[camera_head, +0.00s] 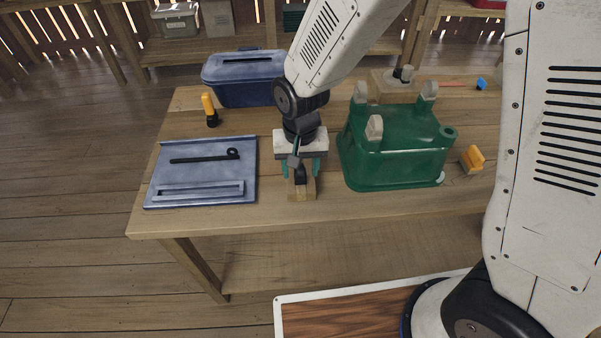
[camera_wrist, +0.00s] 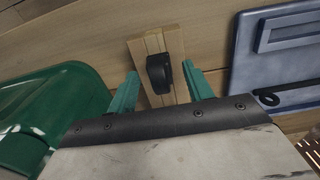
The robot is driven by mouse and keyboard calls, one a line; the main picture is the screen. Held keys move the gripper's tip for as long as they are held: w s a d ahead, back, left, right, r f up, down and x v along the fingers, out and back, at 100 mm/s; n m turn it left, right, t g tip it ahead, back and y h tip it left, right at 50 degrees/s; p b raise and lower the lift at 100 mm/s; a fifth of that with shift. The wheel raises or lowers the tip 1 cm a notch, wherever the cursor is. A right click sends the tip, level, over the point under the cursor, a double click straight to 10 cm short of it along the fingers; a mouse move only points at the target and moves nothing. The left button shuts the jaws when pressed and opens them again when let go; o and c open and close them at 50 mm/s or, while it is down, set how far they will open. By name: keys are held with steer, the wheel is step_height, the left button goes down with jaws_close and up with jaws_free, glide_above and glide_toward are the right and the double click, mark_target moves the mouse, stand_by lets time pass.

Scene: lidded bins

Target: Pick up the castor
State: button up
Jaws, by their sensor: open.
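The castor (camera_wrist: 157,74), a small black wheel-like piece, sits on a light wooden block (camera_wrist: 143,48) on the workbench. In the head view the castor (camera_head: 300,175) shows below my gripper, partly hidden by it. My gripper (camera_wrist: 162,88) is open, with one teal finger on each side of the castor in the wrist view. In the head view my gripper (camera_head: 299,169) points down over the block. I cannot tell whether either finger touches the castor.
A blue lid (camera_head: 205,190) with a black tool (camera_head: 200,158) lies left of my gripper. An upturned green bin (camera_head: 395,165) stands close on the right. A blue bin (camera_head: 243,92), a yellow-handled item (camera_head: 209,107) and an orange-yellow castor-like piece (camera_head: 473,158) stand around.

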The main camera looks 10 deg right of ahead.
steer(key=c, duration=1.1)
